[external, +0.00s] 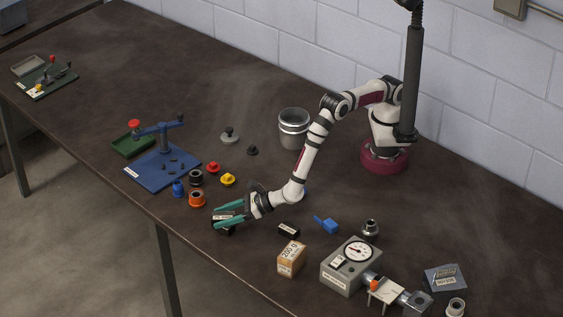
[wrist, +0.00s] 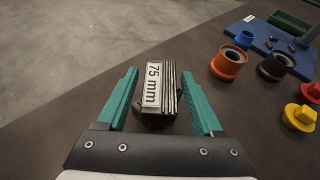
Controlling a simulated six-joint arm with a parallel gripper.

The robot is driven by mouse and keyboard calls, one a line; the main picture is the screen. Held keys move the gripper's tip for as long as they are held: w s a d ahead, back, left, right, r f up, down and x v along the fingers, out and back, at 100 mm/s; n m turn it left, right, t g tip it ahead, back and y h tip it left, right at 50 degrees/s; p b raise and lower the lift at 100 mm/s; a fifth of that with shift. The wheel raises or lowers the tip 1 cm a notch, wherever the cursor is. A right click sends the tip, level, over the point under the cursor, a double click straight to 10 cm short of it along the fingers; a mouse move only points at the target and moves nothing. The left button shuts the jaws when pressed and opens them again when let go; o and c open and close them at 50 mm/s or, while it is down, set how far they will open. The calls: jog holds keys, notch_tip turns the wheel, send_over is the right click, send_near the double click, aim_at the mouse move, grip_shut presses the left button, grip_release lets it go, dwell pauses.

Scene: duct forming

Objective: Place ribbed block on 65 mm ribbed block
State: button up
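A black ribbed block with a white label reading "75 mm" (wrist: 158,88) sits between the fingers of my gripper (wrist: 159,73) in the wrist view. My gripper is open, with a gap on each side of the block. In the external view my gripper (external: 221,214) is low over the table's front edge area, and its teal fingers partly hide the block. Another black block with a white label (external: 289,230) lies on the table to the right of my gripper. Its label is too small to read, so I cannot tell whether it is the 65 mm ribbed block.
A cardboard box (external: 291,259), a grey gauge unit (external: 347,270) and a blue piece (external: 327,225) stand to the right. An orange ring (external: 196,199), a yellow knob (external: 228,179) and a blue fixture (external: 160,170) stand to the left. The table's front edge is close to my gripper.

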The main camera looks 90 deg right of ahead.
jog(key=shift+o, duration=0.2)
jog(key=shift+r, duration=0.15)
jog(key=v, duration=1.2)
jog(key=d+r+m+g+h, duration=0.2)
jog(key=d+r+m+h, duration=0.4)
jog(key=d, duration=0.5)
jog(key=d+r+m+g+h, duration=0.15)
jog(key=d+r+m, duration=0.25)
jog(key=d+m, duration=0.45)
jog(key=s+d+r+m+g+h, duration=0.1)
jog(key=s+d+m+g, duration=0.15)
jog(key=d, duration=0.25)
jog(key=s+d+r+m+g, duration=0.2)
jog(key=s+d+m, duration=0.2)
jog(key=d, duration=0.2)
jog(key=s+d+m+g+y, duration=0.2)
jog(key=s+d+m+g, duration=0.25)
jog(key=s+m, duration=0.5)
jog(key=s+a+m+y, duration=0.3)
jog(key=s+m+y, duration=0.1)
jog(key=s, duration=0.3)
jog(key=s+a+r+m+g+y, duration=0.1)
jog(key=s+a+m+y, duration=0.2)
jog(key=s+m, duration=0.4)
jog(key=shift+s+a+y, duration=0.15)
jog(key=shift+s+y, duration=0.35)
jog(key=shift+y, duration=0.15)
